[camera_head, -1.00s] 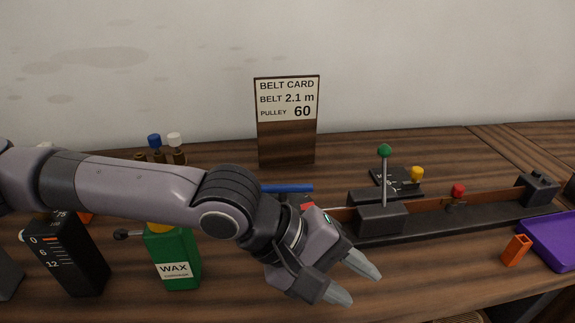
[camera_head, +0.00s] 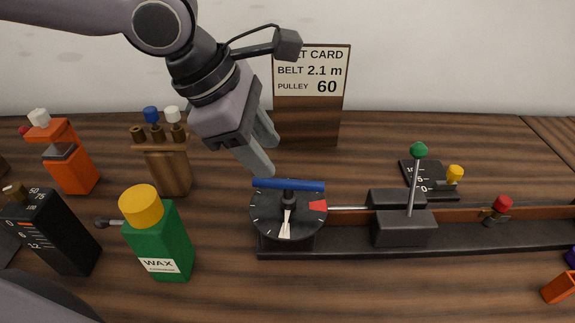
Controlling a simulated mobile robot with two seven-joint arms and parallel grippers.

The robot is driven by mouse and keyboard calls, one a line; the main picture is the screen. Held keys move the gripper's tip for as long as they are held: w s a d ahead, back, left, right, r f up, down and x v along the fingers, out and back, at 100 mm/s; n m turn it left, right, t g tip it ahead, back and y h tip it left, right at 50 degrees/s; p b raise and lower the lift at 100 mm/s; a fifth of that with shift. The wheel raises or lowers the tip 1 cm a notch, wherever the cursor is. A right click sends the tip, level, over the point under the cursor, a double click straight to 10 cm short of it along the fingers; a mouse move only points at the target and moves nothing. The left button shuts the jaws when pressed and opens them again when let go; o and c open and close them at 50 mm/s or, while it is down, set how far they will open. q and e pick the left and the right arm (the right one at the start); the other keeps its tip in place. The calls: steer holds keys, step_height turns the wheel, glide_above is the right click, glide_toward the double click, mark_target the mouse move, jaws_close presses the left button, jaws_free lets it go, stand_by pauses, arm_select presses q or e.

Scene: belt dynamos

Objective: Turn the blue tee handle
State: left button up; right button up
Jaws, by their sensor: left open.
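The blue tee handle (camera_head: 289,185) is a horizontal bar on a short dark post above a round black dial (camera_head: 262,217). The dial has white tick marks, a white pointer toward the front and a red sector on its right. My left gripper (camera_head: 266,158) points down just behind and above the bar's left half. Its fingers are apart with nothing between them. They look clear of the bar, though the exact gap is hard to judge. My right gripper is not in view.
A green WAX bottle (camera_head: 165,238) with a yellow cap stands front left of the dial. A long dark rail (camera_head: 350,245) runs right, carrying a green-knobbed lever (camera_head: 415,190). The belt card (camera_head: 311,95) stands behind. Open wood lies in front of the rail.

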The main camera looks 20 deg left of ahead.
mark_target(287, 182)
arm_select(q)
steer(key=x, duration=0.6)
steer(key=shift+d+f, duration=0.15)
steer(key=shift+f, duration=0.15)
jaws_close()
